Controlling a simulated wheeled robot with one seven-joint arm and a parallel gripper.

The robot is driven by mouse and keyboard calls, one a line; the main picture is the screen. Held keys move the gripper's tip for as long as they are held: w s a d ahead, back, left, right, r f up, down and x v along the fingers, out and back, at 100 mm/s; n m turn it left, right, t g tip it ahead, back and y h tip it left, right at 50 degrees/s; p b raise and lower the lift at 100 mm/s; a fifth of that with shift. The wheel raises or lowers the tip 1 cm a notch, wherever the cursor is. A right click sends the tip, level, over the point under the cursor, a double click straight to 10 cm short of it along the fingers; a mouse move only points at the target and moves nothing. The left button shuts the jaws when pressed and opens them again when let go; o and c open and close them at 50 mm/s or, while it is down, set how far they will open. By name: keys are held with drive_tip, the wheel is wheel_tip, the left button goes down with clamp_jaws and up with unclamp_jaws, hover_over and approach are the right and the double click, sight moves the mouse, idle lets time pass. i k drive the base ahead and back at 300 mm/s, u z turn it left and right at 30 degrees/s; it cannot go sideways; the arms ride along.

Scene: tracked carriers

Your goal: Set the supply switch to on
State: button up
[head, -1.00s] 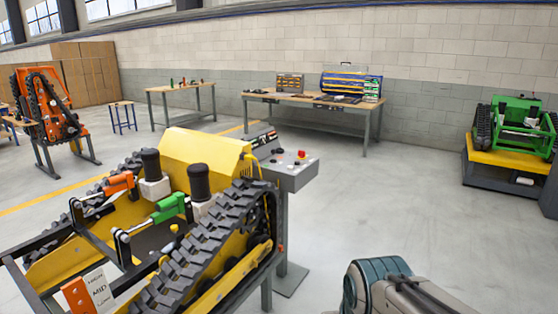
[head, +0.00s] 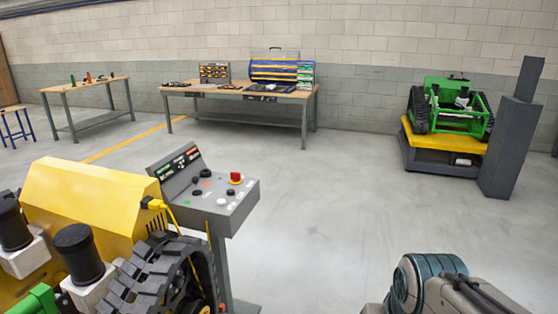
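A grey control console (head: 212,199) stands on a post just right of the yellow tracked carrier (head: 95,200). Its sloped top carries several small knobs and buttons, including a red switch (head: 236,177) on a yellow base, black knobs, a green button and white ones. An upright back panel (head: 178,163) holds small coloured labels or lamps, too small to read. I cannot tell which control is the supply switch or how it is set. A yellow cable runs from the carrier by the console. Part of my arm shows at the bottom right; my gripper is out of view.
A workbench (head: 240,90) with tool cases stands at the back wall, and a smaller table (head: 85,84) at the left. A green tracked machine (head: 450,108) sits on a yellow-topped stand beside a dark grey pillar (head: 512,140). The floor right of the console is clear.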

sight(235, 177)
drive_tip(key=z, duration=0.1)
drive_tip(key=i, duration=1.55)
drive_tip(key=u, duration=0.55)
drive_tip(key=i, duration=1.3)
drive_tip(key=u, duration=0.5)
